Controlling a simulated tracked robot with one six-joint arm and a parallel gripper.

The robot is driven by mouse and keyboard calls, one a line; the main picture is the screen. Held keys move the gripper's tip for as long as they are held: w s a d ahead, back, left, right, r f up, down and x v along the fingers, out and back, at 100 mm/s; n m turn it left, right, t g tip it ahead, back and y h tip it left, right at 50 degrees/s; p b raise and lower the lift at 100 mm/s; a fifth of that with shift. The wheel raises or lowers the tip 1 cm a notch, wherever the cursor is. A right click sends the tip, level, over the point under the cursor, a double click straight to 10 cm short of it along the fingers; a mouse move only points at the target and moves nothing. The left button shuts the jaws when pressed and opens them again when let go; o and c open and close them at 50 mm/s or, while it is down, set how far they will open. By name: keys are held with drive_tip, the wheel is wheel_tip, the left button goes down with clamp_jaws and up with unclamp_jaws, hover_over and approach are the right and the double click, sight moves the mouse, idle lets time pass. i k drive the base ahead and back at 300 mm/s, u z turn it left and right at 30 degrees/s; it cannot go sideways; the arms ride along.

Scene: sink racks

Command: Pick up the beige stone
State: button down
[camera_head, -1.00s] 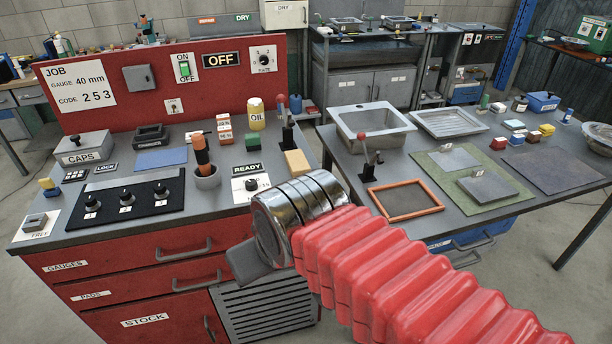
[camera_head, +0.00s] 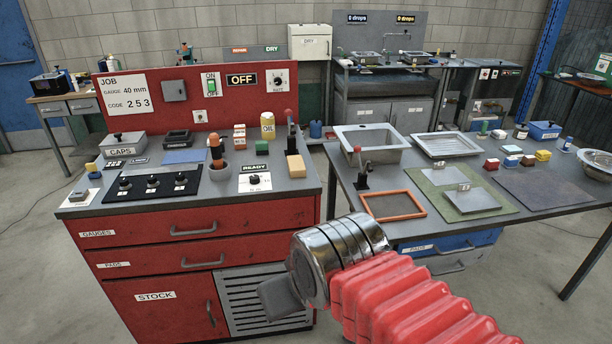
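A beige block (camera_head: 296,166) stands on the left bench top, at the foot of a red-handled lever, near the bench's right end. It looks like the beige stone. My gripper (camera_head: 281,299) is low in the middle of the picture, in front of the red drawer cabinet and well apart from the block. Only a grey end piece shows beyond the chrome wrist. The fingertips are not clearly visible, so I cannot tell whether it is open or shut. Nothing is visibly held.
The left bench (camera_head: 290,190) carries a knob panel (camera_head: 152,186), a cup with an orange-topped tool (camera_head: 218,170) and an OIL jar (camera_head: 267,126). The right table (camera_head: 470,223) holds a sink (camera_head: 372,144), an orange frame (camera_head: 392,204) and small coloured blocks. A gap separates the two.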

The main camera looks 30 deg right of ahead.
sight(296, 167)
drive_tip(key=u, duration=0.05)
drive_tip(key=k, duration=0.1)
drive_tip(key=z, duration=0.6)
drive_tip(key=i, duration=1)
drive_tip(key=z, duration=1.5)
